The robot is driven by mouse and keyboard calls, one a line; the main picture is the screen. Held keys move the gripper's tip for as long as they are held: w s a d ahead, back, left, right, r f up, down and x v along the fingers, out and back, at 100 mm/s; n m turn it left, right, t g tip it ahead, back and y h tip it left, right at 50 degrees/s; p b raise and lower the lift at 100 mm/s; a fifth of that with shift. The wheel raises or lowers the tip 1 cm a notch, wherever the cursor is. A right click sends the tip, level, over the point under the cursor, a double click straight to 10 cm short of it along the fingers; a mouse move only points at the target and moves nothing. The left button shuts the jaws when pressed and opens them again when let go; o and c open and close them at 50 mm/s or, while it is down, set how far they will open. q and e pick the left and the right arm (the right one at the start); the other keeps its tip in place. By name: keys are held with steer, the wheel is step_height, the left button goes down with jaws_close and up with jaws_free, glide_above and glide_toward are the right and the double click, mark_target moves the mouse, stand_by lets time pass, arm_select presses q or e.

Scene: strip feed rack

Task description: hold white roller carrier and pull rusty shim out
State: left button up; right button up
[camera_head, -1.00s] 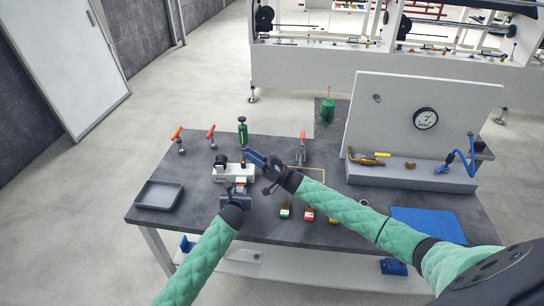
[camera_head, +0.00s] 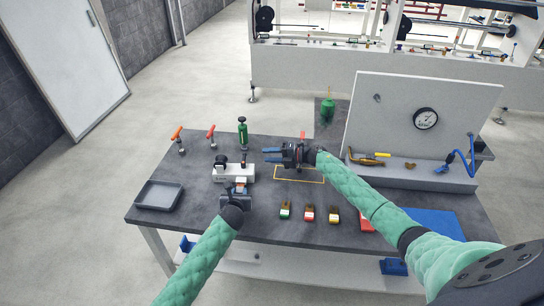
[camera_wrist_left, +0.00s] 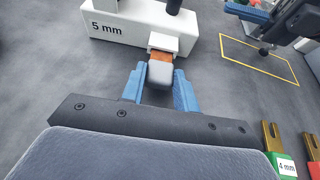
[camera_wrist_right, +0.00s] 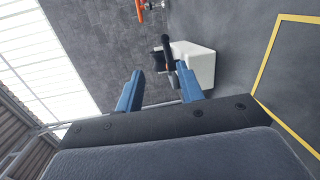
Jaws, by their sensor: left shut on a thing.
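The white roller carrier (camera_head: 231,174), marked "5 mm" in the left wrist view (camera_wrist_left: 130,28), stands upright on the dark bench with black rollers on top. The rusty shim (camera_wrist_left: 160,56) shows as a short orange-brown strip between the carrier's white front tab and a grey end block. My left gripper (camera_wrist_left: 160,78) is shut on that grey block, its blue fingers along both sides; it sits in front of the carrier in the head view (camera_head: 238,190). My right gripper (camera_head: 272,155) is open and empty, right of the carrier, above the bench. Its fingers are apart in the right wrist view (camera_wrist_right: 160,72).
A yellow outlined rectangle (camera_head: 300,181) lies right of the carrier. Several labelled shims, one green (camera_head: 285,211), lie at the front. A grey tray (camera_head: 159,195) is at left. A green bottle (camera_head: 242,132) and red-handled clamps (camera_head: 211,138) stand behind.

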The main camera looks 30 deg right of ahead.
mark_target(244, 154)
steer(key=shift+w+d+f+n, duration=0.2)
steer(key=shift+d+f+n, duration=0.15)
steer(key=shift+n, duration=0.05)
steer(key=shift+w+a, duration=0.2)
steer(key=x, duration=1.1)
steer(key=shift+w+f, duration=0.1)
steer(key=shift+f, duration=0.15)
jaws_close()
steer(key=shift+c, duration=1.1)
jaws_free()
